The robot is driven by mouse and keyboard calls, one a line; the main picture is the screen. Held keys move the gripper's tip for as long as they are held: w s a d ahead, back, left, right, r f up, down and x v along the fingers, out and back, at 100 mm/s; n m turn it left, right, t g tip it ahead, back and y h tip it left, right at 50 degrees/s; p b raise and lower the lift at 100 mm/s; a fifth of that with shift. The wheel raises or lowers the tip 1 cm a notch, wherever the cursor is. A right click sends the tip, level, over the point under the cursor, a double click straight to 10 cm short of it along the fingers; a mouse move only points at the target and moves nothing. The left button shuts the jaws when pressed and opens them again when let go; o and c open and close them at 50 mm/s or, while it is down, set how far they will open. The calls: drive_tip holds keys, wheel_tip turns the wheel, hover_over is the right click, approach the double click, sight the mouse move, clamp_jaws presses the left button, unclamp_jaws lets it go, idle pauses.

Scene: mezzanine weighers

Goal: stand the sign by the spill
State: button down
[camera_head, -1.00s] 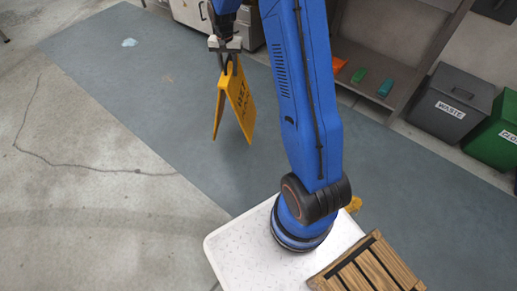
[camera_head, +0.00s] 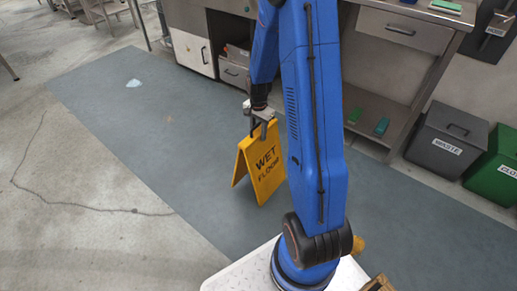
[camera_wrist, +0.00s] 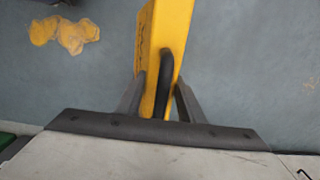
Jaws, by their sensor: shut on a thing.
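The yellow WET FLOOR sign (camera_head: 266,166) is an open A-frame, upright, with its lettered face towards the head camera. My gripper (camera_head: 262,118) is shut on its top edge; the wrist view shows the sign (camera_wrist: 167,45) between the fingers (camera_wrist: 160,98). I cannot tell whether its feet touch the floor. A yellow-orange spill (camera_wrist: 62,33) lies left of the sign in the wrist view. In the head view my arm hides most of that area; a yellow bit (camera_head: 358,245) beside my arm's base may be its edge. A pale blue patch (camera_head: 133,83) lies further off, upper left.
A grey-blue floor strip (camera_head: 120,115) is mostly clear left of the sign. A steel bench with a lower shelf (camera_head: 385,115), a grey waste bin (camera_head: 445,145) and a green bin (camera_head: 495,172) line the far right. White cabinets (camera_head: 192,52) stand behind.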

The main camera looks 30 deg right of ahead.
sight(259, 157)
drive_tip(key=shift+f, duration=2.65)
drive_tip(key=c, duration=1.2)
unclamp_jaws()
